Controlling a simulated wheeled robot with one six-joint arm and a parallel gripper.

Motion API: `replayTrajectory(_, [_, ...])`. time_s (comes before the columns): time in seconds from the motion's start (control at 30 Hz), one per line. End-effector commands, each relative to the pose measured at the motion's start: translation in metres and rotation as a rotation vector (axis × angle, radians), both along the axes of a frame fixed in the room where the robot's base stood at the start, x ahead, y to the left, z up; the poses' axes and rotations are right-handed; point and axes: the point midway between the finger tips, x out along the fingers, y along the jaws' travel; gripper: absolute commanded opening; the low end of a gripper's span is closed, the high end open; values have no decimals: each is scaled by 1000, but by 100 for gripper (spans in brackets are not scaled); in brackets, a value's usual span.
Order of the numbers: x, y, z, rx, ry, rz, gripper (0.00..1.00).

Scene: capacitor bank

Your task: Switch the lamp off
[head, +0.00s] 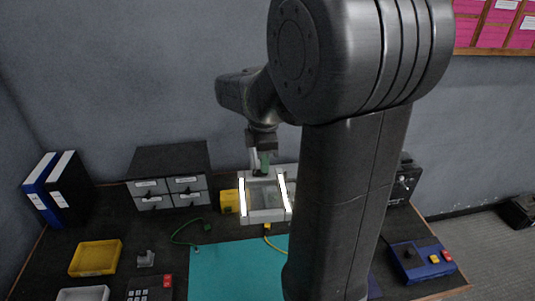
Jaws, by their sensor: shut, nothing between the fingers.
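A light-grey box (264,216) with two glowing white bars stands on the dark table in the middle of the head view. It is the only thing that shines, so it looks like the lamp, and it is lit. My gripper (260,172) points down at the box's back edge and is shut with nothing visible in it. Something green shows at its fingers. I cannot tell whether the fingertips touch the box. No switch on the box can be made out; my gripper and arm cover part of that area.
A blue control box (422,262) with a black knob and coloured buttons sits at right. A yellow object (229,202) stands left of the lit box. A teal mat (225,268), yellow tray (95,258), drawer unit (170,165) and binders (58,182) surround it. My arm hides the centre right.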

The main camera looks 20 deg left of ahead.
Motion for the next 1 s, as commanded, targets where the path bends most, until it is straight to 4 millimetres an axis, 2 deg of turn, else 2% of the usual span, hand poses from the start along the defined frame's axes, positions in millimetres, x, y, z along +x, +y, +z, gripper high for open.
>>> replayTrajectory(0.17, [0,0,-4,-1,1,0,0])
replayTrajectory(0.37, [0,0,2,0,0,0,0])
replayTrajectory(1.0, [0,0,54,0,0,0,0])
